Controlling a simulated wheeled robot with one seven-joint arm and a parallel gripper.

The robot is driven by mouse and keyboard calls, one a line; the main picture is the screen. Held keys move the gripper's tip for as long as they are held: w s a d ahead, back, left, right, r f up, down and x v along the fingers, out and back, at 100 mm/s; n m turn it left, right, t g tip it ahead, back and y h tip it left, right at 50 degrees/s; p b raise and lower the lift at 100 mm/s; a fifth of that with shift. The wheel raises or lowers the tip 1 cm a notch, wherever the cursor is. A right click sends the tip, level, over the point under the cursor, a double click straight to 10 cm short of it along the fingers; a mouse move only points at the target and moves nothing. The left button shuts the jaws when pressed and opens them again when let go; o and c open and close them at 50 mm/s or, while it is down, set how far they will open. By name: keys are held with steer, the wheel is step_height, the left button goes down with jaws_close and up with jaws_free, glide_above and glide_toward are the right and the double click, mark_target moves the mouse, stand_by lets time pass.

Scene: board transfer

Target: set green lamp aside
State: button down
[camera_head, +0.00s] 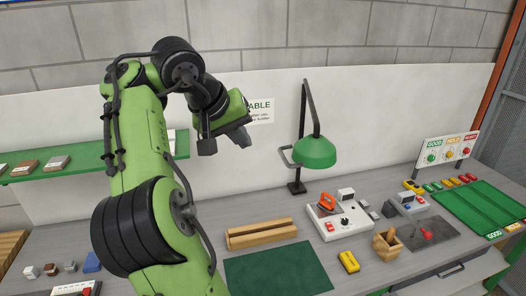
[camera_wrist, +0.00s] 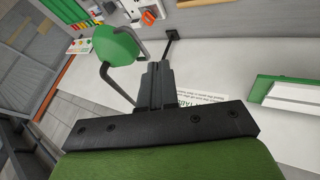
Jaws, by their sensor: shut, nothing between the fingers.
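The green lamp (camera_head: 314,152) stands at the back of the grey workbench, on a dark upright arm with a small black base. A grey loop handle sticks out from the left of its shade. My gripper (camera_head: 240,136) is raised in front of the white back wall, to the left of the lamp and apart from it. In the wrist view the lamp's green shade (camera_wrist: 113,46) and its handle lie to the upper left of my gripper (camera_wrist: 156,76). The fingers are together with nothing between them.
A white device with an orange part (camera_head: 340,220) sits below the lamp. A wooden block (camera_head: 262,233), a dark green mat (camera_head: 275,272), a yellow item (camera_head: 348,262) and a wooden holder (camera_head: 387,246) are nearby. A green tray (camera_head: 480,205) lies right. A green shelf (camera_head: 80,165) is left.

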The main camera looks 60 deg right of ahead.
steer(key=s+d+r+x, duration=0.1)
steer(key=s+x, duration=0.1)
steer(key=x, duration=1)
steer(key=shift+s, duration=0.15)
steer(key=shift+d+r, duration=0.1)
steer(key=shift+d, duration=0.05)
